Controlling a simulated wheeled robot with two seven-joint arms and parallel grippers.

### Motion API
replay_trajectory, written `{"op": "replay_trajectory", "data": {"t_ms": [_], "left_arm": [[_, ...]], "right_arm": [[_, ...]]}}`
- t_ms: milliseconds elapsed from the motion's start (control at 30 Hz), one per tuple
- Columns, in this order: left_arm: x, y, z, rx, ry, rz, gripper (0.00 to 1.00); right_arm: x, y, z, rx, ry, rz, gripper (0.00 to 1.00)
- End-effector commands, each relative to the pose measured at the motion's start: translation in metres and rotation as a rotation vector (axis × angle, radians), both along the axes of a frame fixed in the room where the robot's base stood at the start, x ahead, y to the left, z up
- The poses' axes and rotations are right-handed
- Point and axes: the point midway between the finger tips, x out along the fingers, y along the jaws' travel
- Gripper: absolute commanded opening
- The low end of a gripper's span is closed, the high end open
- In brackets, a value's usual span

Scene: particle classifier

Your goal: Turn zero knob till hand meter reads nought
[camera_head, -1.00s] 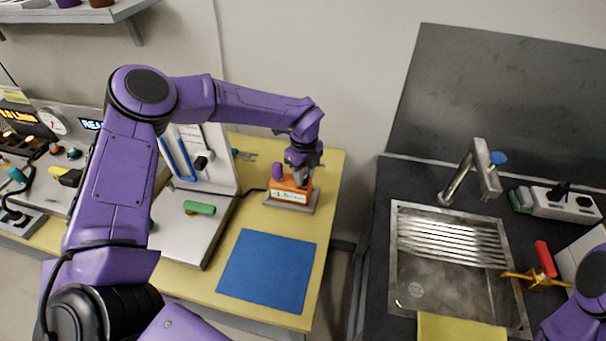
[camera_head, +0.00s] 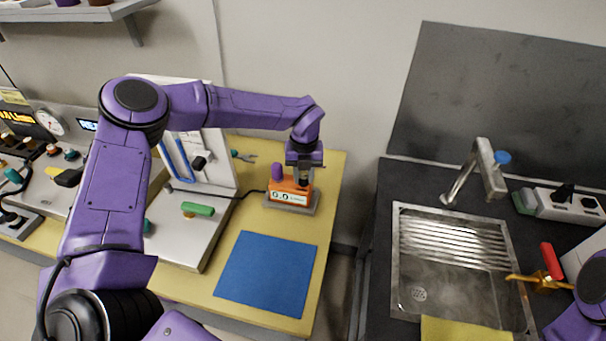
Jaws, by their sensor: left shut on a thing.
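The hand meter (camera_head: 288,192) is an orange box with a white display, in a grey stand on the yellow table. Its display seems to read 0.0, in small print. A purple cylinder (camera_head: 277,171) stands up at its left side. My left gripper (camera_head: 303,180) points down at the top right of the meter and is shut on what seems to be the zero knob, which its fingers mostly hide.
A blue mat (camera_head: 267,271) lies in front of the meter. A grey panel with a green handle (camera_head: 198,209) stands to the left, and pliers (camera_head: 243,156) lie behind. A sink (camera_head: 430,278) and tap (camera_head: 488,170) are on the right counter.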

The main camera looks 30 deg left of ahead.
Motion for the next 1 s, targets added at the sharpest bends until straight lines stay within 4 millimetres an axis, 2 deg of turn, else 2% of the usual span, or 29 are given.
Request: {"op": "replay_trajectory", "data": {"t_ms": [567,600,667,1000], "left_arm": [[-0.0013,0.0000,-0.0015,0.001,0.004,-0.035,0.00],[-0.0013,0.0000,-0.0016,0.001,0.004,-0.035,0.35],[-0.0012,-0.0001,-0.0015,0.000,0.004,-0.035,0.55],[0.0002,-0.0001,0.0033,0.000,-0.001,-0.034,0.55]], "right_arm": [[0.0000,0.0000,-0.0003,0.000,0.000,0.000,0.43],[0.0000,0.0000,-0.0003,0.000,0.000,0.000,0.43],[0.0000,0.0000,-0.0003,0.000,0.000,0.000,0.43],[0.0001,0.0000,-0.0023,0.000,0.000,0.000,0.43]]}}
